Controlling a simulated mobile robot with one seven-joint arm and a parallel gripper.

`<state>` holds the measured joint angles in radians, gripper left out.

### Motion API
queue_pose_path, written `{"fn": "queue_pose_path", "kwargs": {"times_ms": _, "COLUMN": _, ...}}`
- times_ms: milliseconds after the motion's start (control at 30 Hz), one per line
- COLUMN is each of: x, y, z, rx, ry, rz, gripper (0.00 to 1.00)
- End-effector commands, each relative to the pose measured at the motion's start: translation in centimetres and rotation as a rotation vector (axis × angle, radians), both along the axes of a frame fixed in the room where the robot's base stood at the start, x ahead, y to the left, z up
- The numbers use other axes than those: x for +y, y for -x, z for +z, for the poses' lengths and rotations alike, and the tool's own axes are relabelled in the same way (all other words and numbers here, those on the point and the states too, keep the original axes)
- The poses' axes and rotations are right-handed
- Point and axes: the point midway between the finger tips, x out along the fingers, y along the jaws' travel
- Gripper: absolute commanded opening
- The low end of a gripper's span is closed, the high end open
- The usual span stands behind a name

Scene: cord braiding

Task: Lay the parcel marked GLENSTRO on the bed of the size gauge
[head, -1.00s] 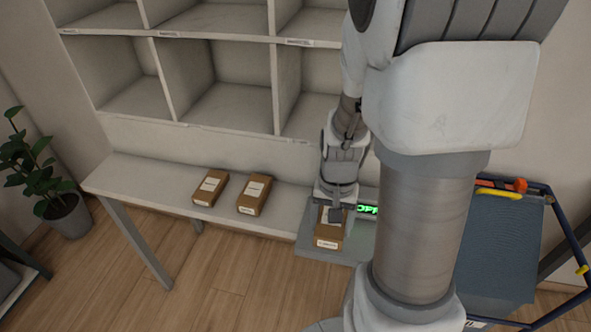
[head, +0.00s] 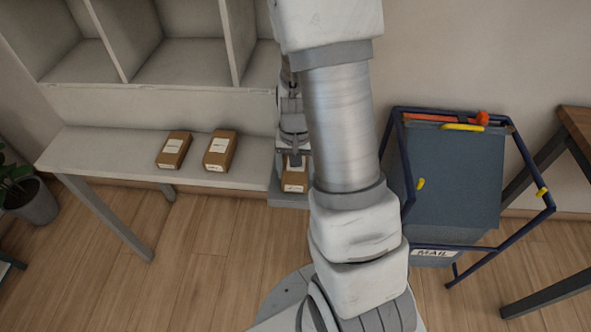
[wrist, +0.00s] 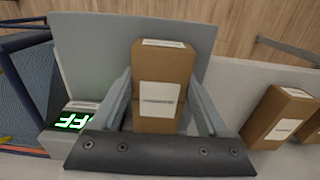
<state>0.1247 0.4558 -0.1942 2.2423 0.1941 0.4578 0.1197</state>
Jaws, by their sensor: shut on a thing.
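My gripper (head: 294,160) is shut on a brown cardboard parcel (head: 295,183) with white labels. In the wrist view the parcel (wrist: 159,65) stands between the two grey fingers (wrist: 162,108); the print on its labels is too small to read. The parcel is over the grey bed of the size gauge (wrist: 85,50), inside its edges. I cannot tell whether it touches the bed. The gauge's green lit display (wrist: 74,122) shows in part in the wrist view. In the head view my arm hides most of the gauge, and a bit of its bed (head: 284,200) shows.
Two more labelled parcels, one left (head: 174,150) and one nearer the gauge (head: 220,151), lie on the pale bench (head: 110,150) below empty pigeonholes (head: 180,55). A blue mail cart (head: 450,175) stands to the right, a plant (head: 30,195) far left.

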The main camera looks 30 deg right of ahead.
Motion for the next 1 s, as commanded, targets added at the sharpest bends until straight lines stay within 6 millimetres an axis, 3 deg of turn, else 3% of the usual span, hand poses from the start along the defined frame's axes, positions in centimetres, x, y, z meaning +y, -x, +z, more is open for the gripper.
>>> {"fn": "queue_pose_path", "kwargs": {"times_ms": 167, "x": 0.0, "y": 0.0, "z": -0.5, "rx": 0.0, "ry": 0.0, "rz": 0.0, "gripper": 0.21}}
{"fn": "queue_pose_path", "kwargs": {"times_ms": 200, "x": 0.0, "y": 0.0, "z": -0.4, "rx": 0.0, "ry": 0.0, "rz": 0.0, "gripper": 0.82}}
{"fn": "queue_pose_path", "kwargs": {"times_ms": 300, "x": 0.0, "y": 0.0, "z": -0.3, "rx": 0.0, "ry": 0.0, "rz": 0.0, "gripper": 1.0}}
{"fn": "queue_pose_path", "kwargs": {"times_ms": 667, "x": 0.0, "y": 0.0, "z": 0.4, "rx": 0.0, "ry": 0.0, "rz": 0.0, "gripper": 1.0}}
{"fn": "queue_pose_path", "kwargs": {"times_ms": 1000, "x": 0.0, "y": -0.1, "z": 7.4, "rx": -0.005, "ry": 0.001, "rz": 0.001, "gripper": 1.0}}
